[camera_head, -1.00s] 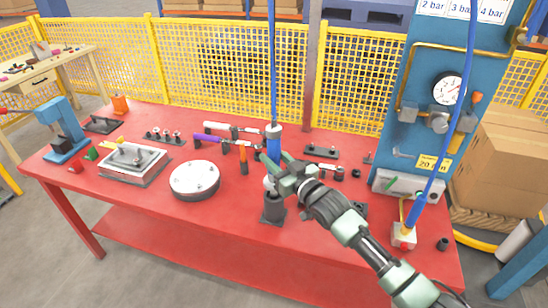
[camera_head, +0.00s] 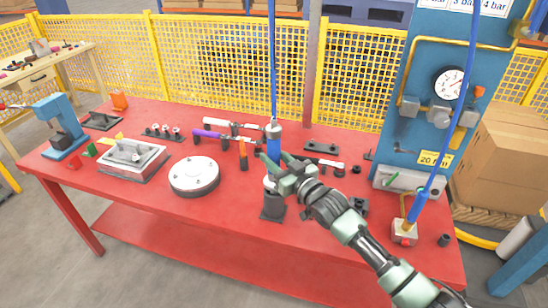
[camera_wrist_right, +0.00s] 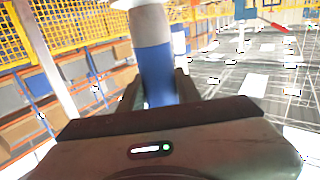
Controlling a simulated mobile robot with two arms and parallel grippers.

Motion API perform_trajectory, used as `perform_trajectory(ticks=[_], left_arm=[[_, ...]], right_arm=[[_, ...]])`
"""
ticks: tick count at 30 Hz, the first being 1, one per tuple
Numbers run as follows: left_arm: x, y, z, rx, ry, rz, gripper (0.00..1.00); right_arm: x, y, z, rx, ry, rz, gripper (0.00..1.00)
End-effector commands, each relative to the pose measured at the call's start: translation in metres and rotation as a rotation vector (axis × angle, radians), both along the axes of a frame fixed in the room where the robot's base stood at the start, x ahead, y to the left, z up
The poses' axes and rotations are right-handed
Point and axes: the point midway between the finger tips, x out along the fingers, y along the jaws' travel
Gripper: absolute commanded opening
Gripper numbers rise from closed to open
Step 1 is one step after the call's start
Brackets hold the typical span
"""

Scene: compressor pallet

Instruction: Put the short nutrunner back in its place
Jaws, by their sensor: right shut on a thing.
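The short nutrunner (camera_head: 273,142), a blue body with a grey top, hangs upright on a blue hose near the middle of the table. My right gripper (camera_head: 279,168) is shut on it. In the right wrist view the blue and white body (camera_wrist_right: 155,70) stands between the fingers. My left gripper is not in view.
On the red table (camera_head: 225,222) stand a round grey flange (camera_head: 194,176), a plate fixture (camera_head: 133,160), a blue press (camera_head: 58,128) and purple and white tools on rests behind. A blue-hosed tool (camera_head: 417,211) stands on a block at the right. The front left of the table is clear.

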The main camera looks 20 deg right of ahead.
Motion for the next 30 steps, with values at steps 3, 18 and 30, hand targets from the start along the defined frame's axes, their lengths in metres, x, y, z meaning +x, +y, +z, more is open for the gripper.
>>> perform_trajectory(ticks=[3, 18, 30], left_arm=[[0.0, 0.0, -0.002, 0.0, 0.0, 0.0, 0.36], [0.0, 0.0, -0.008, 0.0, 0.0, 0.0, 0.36], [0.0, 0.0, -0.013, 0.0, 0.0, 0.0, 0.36]], right_arm=[[0.001, 0.0, 0.002, 0.002, -0.011, 0.001, 0.0], [0.001, 0.0, -0.006, 0.002, -0.01, 0.001, 0.0], [0.001, 0.0, -0.013, 0.002, -0.011, 0.001, 0.0]])
